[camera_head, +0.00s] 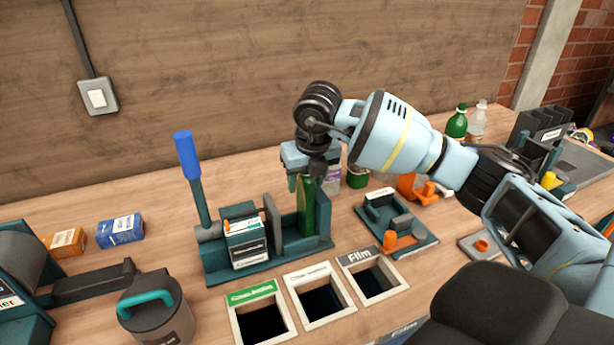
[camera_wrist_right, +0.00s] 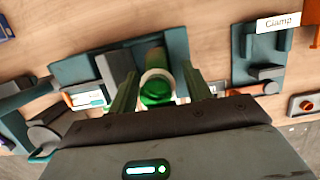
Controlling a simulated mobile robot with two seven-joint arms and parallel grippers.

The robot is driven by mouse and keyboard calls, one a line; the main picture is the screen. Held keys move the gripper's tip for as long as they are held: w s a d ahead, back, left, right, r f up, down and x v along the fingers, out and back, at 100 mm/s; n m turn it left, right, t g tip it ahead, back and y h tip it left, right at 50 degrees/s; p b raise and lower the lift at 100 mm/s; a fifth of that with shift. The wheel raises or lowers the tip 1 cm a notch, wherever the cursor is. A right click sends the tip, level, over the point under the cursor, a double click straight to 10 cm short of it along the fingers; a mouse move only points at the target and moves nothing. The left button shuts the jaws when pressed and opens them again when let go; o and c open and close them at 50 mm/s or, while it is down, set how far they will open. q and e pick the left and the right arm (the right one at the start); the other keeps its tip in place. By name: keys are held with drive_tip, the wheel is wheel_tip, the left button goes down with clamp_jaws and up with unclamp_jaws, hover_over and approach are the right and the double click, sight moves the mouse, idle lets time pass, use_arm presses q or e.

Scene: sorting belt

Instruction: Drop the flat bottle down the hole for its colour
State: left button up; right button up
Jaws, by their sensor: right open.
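The green bottle (camera_head: 308,212) stands upright in the teal press (camera_head: 270,259), by its grey plate; its neck end (camera_wrist_right: 156,90) shows in the right wrist view. My right gripper (camera_head: 307,180) points down at the bottle's top from above. Its jaws are open, with one finger on each side of the bottle in the wrist view; I cannot tell whether they touch it. In front lie the hole with the green label (camera_head: 251,294), the clear-bottles hole (camera_head: 307,275) and the film hole (camera_head: 360,257). My left gripper is not in view.
The press has a raised blue-handled lever (camera_head: 187,155). A teal clamp fixture (camera_head: 397,222) stands right of the bottle. Another green bottle (camera_head: 457,123) and a clear bottle (camera_head: 477,122) stand at the back right. Orange (camera_head: 65,243) and blue (camera_head: 121,230) boxes lie left.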

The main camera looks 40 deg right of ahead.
drive_tip(key=c, duration=1)
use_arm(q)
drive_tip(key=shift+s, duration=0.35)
use_arm(e)
drive_tip(key=shift+r, duration=0.1)
drive_tip(key=shift+c, duration=0.3)
drive_tip(key=shift+r, duration=0.1)
